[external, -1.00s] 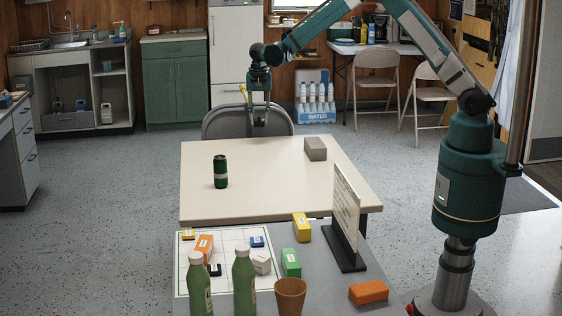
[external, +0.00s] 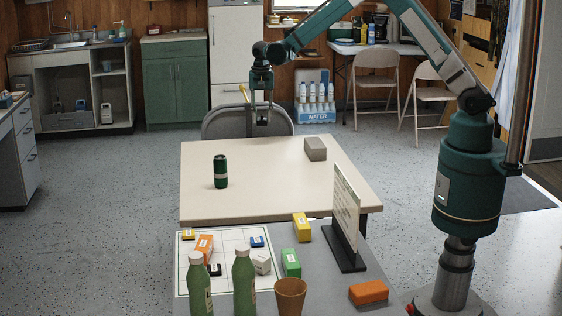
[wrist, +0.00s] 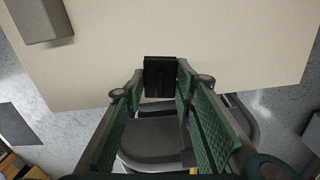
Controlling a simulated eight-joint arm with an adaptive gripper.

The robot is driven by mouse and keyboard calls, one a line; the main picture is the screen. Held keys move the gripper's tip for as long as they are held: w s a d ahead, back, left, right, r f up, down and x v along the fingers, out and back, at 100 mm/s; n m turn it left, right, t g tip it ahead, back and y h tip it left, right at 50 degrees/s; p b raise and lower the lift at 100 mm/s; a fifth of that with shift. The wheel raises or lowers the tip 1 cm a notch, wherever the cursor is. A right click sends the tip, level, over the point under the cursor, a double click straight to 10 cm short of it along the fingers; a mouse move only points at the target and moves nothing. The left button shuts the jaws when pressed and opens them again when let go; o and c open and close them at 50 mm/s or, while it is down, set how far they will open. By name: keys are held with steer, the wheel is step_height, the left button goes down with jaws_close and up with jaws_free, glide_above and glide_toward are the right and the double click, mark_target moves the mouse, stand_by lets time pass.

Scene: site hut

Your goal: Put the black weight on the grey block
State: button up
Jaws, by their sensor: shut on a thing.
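My gripper (external: 263,117) is above the far edge of the cream table, in front of the grey chair back, and points down. In the wrist view its green fingers are shut on the black weight (wrist: 160,77), a dark squared block held at the fingertips. The weight is hard to make out in the external view. The grey block (external: 315,148) sits on the table's far right part, to the right of my gripper there. In the wrist view the grey block (wrist: 42,20) is at the upper left, apart from the weight.
A dark green can (external: 220,171) stands on the left of the cream table (external: 270,195). The table is clear between can and grey block. A nearer grey table holds a white board (external: 344,210), green bottles (external: 243,282), a brown cup (external: 290,296) and several coloured blocks.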

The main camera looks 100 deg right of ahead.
step_height(320, 180, up, 6)
steer(key=n+p, duration=0.2)
steer(key=p, duration=0.2)
glide_above(315, 142)
steer(key=shift+f, duration=0.1)
steer(key=shift+f+b, duration=0.55)
steer(key=shift+f, duration=2.3)
steer(key=shift+f, duration=0.1)
steer(key=shift+f, duration=2)
steer(key=shift+f+b, duration=0.15)
steer(key=shift+b, duration=0.2)
steer(key=o, duration=1.1)
